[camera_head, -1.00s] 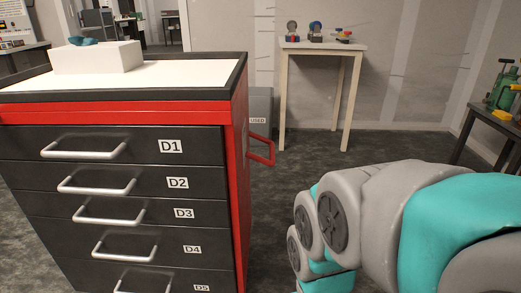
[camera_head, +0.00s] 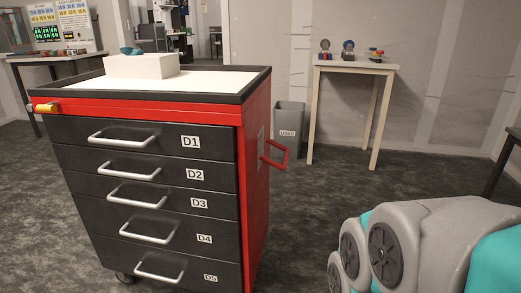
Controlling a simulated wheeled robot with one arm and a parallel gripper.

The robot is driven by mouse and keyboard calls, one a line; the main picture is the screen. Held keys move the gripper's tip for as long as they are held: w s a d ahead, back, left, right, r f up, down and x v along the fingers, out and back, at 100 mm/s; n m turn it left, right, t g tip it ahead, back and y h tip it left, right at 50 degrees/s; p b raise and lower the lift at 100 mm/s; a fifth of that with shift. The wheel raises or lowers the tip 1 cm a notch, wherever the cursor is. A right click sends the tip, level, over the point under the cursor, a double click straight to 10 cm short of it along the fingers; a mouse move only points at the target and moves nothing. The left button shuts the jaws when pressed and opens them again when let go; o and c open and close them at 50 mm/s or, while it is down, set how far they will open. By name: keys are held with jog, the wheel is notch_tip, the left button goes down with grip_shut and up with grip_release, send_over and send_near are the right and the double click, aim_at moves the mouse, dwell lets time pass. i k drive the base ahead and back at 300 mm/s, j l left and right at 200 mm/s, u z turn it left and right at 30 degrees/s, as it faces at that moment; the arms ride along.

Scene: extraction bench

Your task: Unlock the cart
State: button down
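The cart (camera_head: 253,205) is a red and black tool cart on casters, standing left of centre in the head view. Its several drawers, labelled D1 to D5, all look shut. A yellow piece (camera_head: 45,107) sticks out at the left end of the red band above drawer D1; it may be the lock or its key, but it is too small to tell. A red handle (camera_head: 274,155) is on the cart's right side. My arm shows at the lower right, apart from the cart. My gripper is not in view.
A white block (camera_head: 140,67) with a teal item on it sits on the cart top. A grey bin (camera_head: 289,122) and a small table (camera_head: 354,66) with several items stand behind on the right. Another table (camera_head: 62,57) is at back left. Dark floor is open around the cart.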

aim_at(52, 106)
jog(key=u, duration=1.5)
jog(key=i+j, duration=0.15)
